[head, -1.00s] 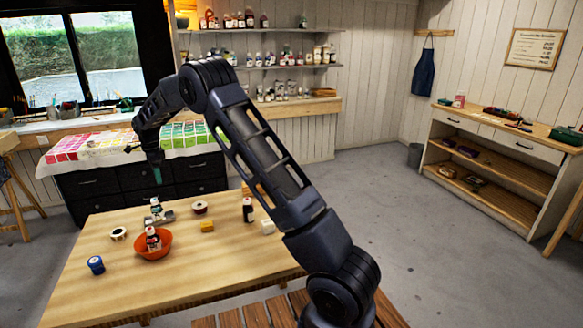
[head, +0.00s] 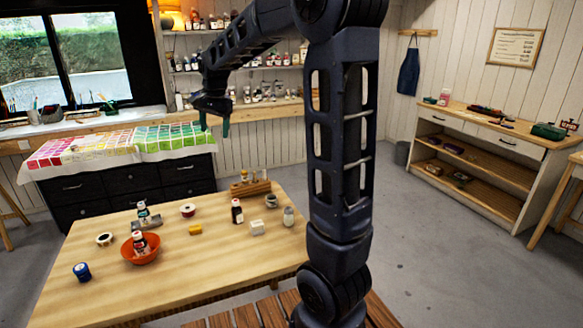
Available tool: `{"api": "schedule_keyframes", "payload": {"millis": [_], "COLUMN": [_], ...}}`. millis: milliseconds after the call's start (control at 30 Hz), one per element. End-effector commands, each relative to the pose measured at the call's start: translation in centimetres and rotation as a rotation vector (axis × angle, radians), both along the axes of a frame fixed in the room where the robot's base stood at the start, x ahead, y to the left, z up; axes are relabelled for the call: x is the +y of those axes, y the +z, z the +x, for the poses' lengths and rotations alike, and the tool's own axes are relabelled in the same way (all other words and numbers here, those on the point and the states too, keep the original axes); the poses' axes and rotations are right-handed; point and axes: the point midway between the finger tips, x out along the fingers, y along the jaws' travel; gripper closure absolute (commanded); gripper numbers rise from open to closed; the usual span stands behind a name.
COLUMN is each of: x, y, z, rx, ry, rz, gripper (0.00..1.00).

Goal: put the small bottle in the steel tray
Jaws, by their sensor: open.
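The steel tray (head: 152,223) is a small grey tray at the back left of the wooden table. A small bottle (head: 143,212) with a white label and dark teal cap stands upright at the tray and appears to be in it. My gripper (head: 214,124) is open and empty, with teal fingertips pointing down. It is high above the table's back edge, up and to the right of the tray, touching nothing.
An orange bowl (head: 128,254) with a bottle (head: 139,241) is in front of the tray. A dark bottle (head: 237,212), a pale bottle (head: 289,217), a yellow block (head: 195,230), a white block (head: 257,228), tape rolls and a blue jar (head: 82,272) are spread around. The table's front is clear.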

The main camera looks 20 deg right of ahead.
Motion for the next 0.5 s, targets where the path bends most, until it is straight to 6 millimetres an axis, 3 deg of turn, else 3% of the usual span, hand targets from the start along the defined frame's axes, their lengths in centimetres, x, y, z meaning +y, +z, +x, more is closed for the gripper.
{"api": "schedule_keyframes", "payload": {"millis": [200,500], "x": [-4.8,-9.9], "y": [1.7,1.7], "z": [-6.4,-15.4], "rx": [-0.060,-0.134], "ry": [0.132,0.320], "rz": [-0.032,-0.101], "gripper": [0.33,0.33]}}
